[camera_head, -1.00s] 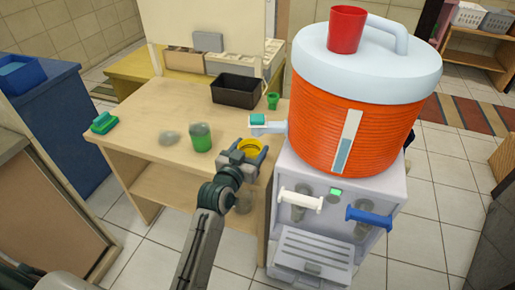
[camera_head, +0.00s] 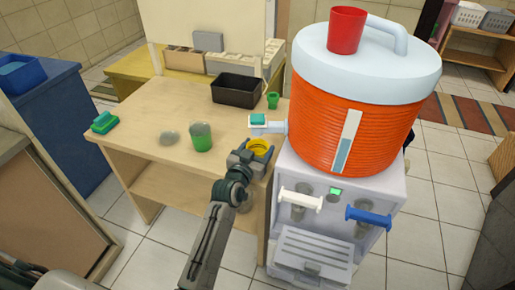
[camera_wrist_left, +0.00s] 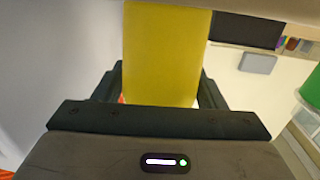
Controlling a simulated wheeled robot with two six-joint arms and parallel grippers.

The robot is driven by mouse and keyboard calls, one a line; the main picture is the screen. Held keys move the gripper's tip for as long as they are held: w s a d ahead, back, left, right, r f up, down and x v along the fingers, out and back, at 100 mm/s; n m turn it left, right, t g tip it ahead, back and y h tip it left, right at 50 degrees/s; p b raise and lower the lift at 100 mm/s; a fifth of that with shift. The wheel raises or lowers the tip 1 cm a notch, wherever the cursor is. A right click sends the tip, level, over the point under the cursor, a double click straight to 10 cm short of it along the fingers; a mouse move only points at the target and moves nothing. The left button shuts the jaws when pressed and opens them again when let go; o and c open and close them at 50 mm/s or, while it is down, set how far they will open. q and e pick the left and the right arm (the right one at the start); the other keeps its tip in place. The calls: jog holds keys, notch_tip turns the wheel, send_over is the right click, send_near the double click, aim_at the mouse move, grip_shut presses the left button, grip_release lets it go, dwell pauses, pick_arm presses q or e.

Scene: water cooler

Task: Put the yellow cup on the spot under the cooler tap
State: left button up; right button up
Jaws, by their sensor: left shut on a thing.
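My left gripper (camera_head: 254,154) is shut on the yellow cup (camera_head: 260,145), just below the tap in the head view. In the left wrist view the yellow cup (camera_wrist_left: 163,55) fills the space between the dark fingers (camera_wrist_left: 160,88). Whether the cup touches a surface is hidden, and no marked spot shows under the tap. My right gripper is out of view.
The dispenser has white (camera_head: 300,199) and blue (camera_head: 368,217) handles. A red cup (camera_head: 347,29) tops the cooler.

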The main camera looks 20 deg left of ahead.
pick_arm(q)
jog(key=o, duration=1)
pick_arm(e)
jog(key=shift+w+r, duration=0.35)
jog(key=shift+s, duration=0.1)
